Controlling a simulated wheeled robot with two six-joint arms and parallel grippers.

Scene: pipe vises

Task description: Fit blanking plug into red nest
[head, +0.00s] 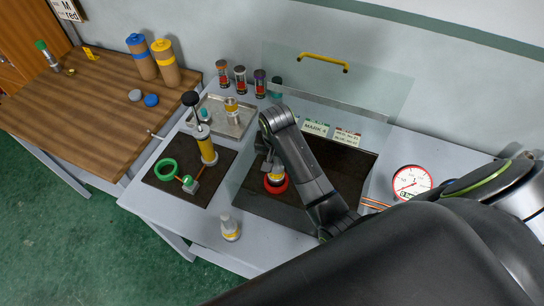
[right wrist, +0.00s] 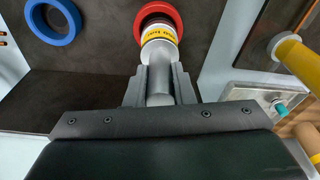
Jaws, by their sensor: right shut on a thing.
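The red nest (head: 275,187) is a red ring on the dark mat behind the clear screen; it also shows at the top of the right wrist view (right wrist: 177,15). The blanking plug (head: 277,172) has a grey stem and a white collar with a yellow label band (right wrist: 158,37). My right gripper (right wrist: 160,88) is shut on the grey stem, and in the head view it (head: 268,160) is just above the nest. The plug's far end overlaps the ring; I cannot tell whether it is seated inside. My left gripper is not in view.
A blue nest (right wrist: 53,40) lies on the same mat. A clear screen with a yellow handle (head: 324,60) stands around this area. A similar plug (head: 230,230) stands at the bench front.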

